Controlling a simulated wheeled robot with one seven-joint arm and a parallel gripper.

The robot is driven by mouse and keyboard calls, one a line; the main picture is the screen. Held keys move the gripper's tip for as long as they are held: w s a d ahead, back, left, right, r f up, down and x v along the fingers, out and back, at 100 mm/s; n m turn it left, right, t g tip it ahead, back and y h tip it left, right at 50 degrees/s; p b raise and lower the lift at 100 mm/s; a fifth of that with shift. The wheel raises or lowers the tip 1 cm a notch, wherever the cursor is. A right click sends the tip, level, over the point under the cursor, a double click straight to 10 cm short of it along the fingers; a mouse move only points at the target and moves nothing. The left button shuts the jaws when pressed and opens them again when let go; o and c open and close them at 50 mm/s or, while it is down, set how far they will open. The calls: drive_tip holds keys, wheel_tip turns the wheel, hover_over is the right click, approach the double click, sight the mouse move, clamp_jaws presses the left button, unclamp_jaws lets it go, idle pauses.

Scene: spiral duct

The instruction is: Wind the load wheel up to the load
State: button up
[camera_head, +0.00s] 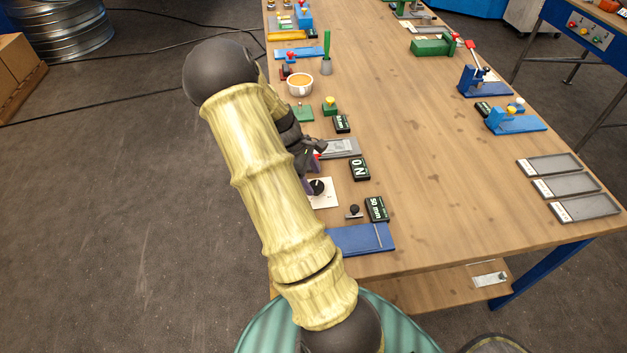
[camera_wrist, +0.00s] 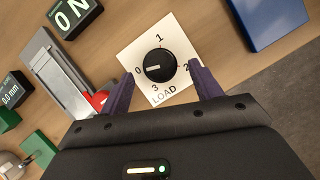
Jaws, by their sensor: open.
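The load wheel is a black round knob (camera_wrist: 160,67) on a white plate (camera_wrist: 136,50) marked LOAD with numbers 0 to 3. A pale mark on the knob appears to face the 0. The knob also shows in the head view (camera_head: 317,187), partly behind my arm. A small display (camera_wrist: 74,14) reads 0 N; it stands right of the knob in the head view (camera_head: 360,168). My gripper (camera_wrist: 162,72) is open, its two purple fingers at either side of the knob with gaps showing. I cannot tell their height over the plate.
A grey slide fixture (camera_head: 341,148) with a red part lies beside the plate. A small black knob (camera_head: 354,211), a display (camera_head: 376,208) and a blue plate (camera_head: 362,238) sit nearer the table's front edge. A cup (camera_head: 300,84) stands farther back. The table middle is clear.

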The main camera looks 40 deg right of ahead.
sight(316, 189)
drive_tip(key=shift+x, duration=1.2)
drive_tip(key=shift+c, duration=0.2)
drive_tip(key=c, duration=0.9)
